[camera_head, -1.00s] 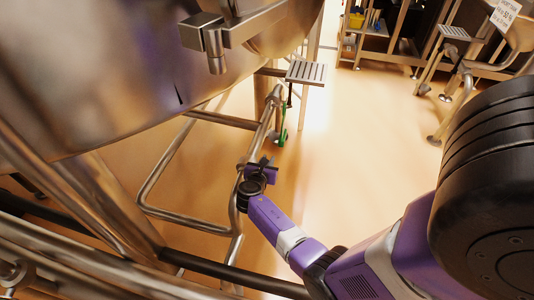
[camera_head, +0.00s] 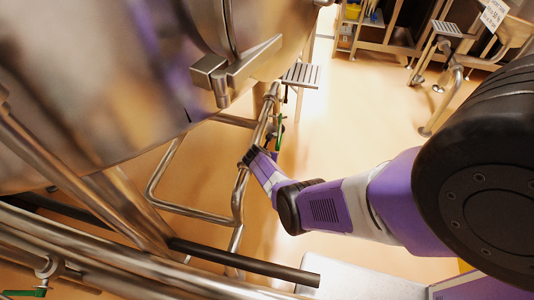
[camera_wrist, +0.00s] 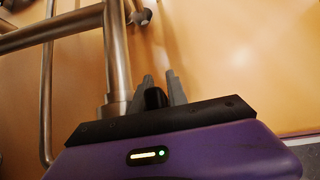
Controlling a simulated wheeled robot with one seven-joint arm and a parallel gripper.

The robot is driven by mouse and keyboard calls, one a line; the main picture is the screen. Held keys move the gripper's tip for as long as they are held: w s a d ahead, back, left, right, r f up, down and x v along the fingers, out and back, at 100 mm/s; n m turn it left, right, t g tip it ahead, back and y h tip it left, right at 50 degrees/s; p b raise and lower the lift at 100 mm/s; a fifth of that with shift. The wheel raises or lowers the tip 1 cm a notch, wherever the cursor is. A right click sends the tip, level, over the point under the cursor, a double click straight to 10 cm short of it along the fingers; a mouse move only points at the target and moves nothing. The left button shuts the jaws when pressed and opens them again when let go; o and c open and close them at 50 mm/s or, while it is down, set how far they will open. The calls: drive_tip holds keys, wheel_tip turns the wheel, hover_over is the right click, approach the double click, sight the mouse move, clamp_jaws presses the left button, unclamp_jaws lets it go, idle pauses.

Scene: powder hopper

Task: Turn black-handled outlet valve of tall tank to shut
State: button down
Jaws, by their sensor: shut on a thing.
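The large shiny steel tank (camera_head: 95,95) fills the upper left of the head view. A steel outlet pipe (camera_head: 240,195) runs below it. My gripper (camera_head: 250,158) is at this pipe, seen small and partly hidden by my wrist. In the wrist view my gripper's two grey fingers (camera_wrist: 163,88) are closed around a short black piece, which looks like the black valve handle (camera_wrist: 155,98). The handle is beside the vertical steel pipe (camera_wrist: 117,60). Most of the handle and the valve body is hidden by my gripper, so its angle cannot be told.
A green handle (camera_head: 280,133) is on the pipework just beyond my gripper. Another green handle (camera_head: 25,293) is at the lower left. Thick steel tubes (camera_head: 90,255) cross the lower left. A dark bar (camera_head: 240,262) lies in front of the pipe. The orange floor (camera_head: 340,130) is open to the right.

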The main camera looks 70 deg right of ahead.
drive_tip(key=shift+d+r, duration=0.35)
drive_tip(key=shift+d, duration=0.25)
drive_tip(key=c, duration=1.3)
unclamp_jaws()
drive_tip(key=shift+f, duration=0.1)
drive_tip(key=shift+a, duration=0.1)
drive_tip(key=s+a+r+p, duration=0.1)
drive_tip(key=a+r+p, duration=0.2)
drive_tip(key=a, duration=1.2)
drive_tip(key=shift+a+r+p, duration=0.15)
drive_tip(key=shift+r+p, duration=0.25)
drive_tip(key=shift+p, duration=0.1)
